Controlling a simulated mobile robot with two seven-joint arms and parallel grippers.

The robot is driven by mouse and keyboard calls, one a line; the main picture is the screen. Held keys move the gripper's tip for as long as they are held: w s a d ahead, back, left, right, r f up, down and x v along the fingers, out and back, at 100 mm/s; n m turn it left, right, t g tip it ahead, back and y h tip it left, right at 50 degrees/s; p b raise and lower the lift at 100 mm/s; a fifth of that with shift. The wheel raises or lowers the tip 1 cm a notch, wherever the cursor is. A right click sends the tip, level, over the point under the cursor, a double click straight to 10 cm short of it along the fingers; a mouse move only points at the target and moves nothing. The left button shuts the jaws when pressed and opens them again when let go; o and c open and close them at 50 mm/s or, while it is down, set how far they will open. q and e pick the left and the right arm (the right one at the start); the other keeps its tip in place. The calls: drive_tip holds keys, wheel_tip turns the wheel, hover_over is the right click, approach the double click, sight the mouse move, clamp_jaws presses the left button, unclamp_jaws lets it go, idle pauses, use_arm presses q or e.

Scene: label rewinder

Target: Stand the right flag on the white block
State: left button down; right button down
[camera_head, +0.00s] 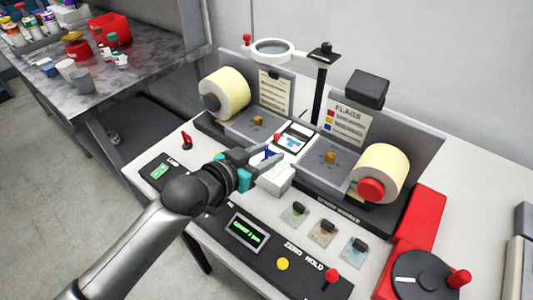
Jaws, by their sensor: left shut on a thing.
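My left gripper (267,155) reaches in from the lower left, over the middle of the rewinder. It is shut on a small blue piece (270,153) that looks like a flag; its shape is partly hidden by the fingers. A small red tip (277,137) shows just behind it; I cannot tell whether it belongs to the held piece. The white block (276,180) sits right beside and below the fingertips. A FLAGS sign (346,121) with red, yellow and blue squares stands on the right back panel. My right gripper is not in view.
Cream label rolls stand left (225,92) and right (380,172). A ring magnifier (272,49) on a black post rises behind. Several clear tiles with black knobs (322,232) lie in front, near a green display (247,232). A red-handled crank (425,276) is at the right.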

use_arm(q)
drive_tip(key=shift+c, duration=2.2)
unclamp_jaws()
drive_tip(key=shift+f, duration=0.1)
drive_tip(key=shift+r, duration=0.25)
drive_tip(key=p+v, duration=0.1)
drive_tip(key=v, duration=1.1)
drive_tip(key=shift+a+f, duration=0.1)
